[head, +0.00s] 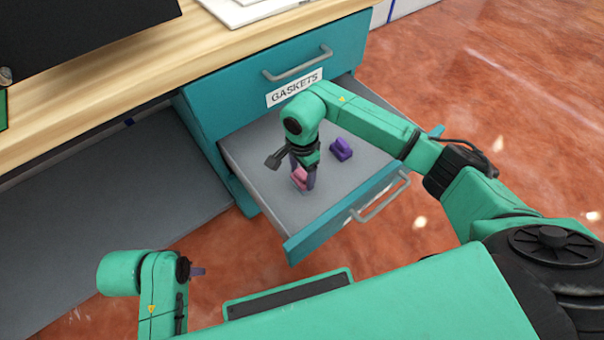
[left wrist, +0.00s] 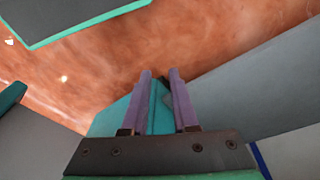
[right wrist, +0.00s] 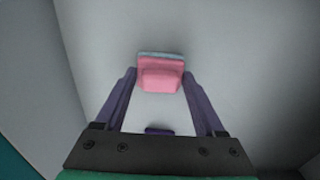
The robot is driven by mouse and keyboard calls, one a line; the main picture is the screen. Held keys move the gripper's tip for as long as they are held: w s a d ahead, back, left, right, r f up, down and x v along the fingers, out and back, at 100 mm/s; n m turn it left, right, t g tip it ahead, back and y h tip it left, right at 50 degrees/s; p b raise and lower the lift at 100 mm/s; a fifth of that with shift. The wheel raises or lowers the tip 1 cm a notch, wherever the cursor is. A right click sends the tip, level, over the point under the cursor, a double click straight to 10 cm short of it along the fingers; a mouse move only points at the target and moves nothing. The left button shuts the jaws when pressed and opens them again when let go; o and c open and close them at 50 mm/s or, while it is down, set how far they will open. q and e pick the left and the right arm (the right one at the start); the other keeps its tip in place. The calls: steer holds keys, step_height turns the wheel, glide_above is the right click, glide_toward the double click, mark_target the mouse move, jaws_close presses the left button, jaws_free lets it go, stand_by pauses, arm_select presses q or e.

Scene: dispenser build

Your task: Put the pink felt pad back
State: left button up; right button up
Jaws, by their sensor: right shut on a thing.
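My right gripper (head: 303,180) points down into the drawer and is shut on the pad. I cannot tell whether the pad touches the drawer floor. My left gripper (head: 198,271) is low at the left, outside the drawer. In the left wrist view its fingers (left wrist: 160,75) stand apart with nothing between them.
A purple pad (head: 341,149) lies in the drawer to the right of my right gripper. The drawer front with its handle (head: 380,197) is on the near side. A closed teal drawer (head: 290,65) is above, under the wooden worktop (head: 130,65). Much of the drawer floor is clear.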

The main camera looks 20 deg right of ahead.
mark_target(302, 173)
steer(key=o, duration=1.2)
steer(key=shift+c, duration=0.2)
arm_select(q)
step_height(302, 173, down, 6)
steer(key=p, duration=0.2)
steer(key=shift+w+a, duration=0.25)
steer(key=shift+w, duration=0.15)
arm_select(e)
step_height(302, 173, up, 12)
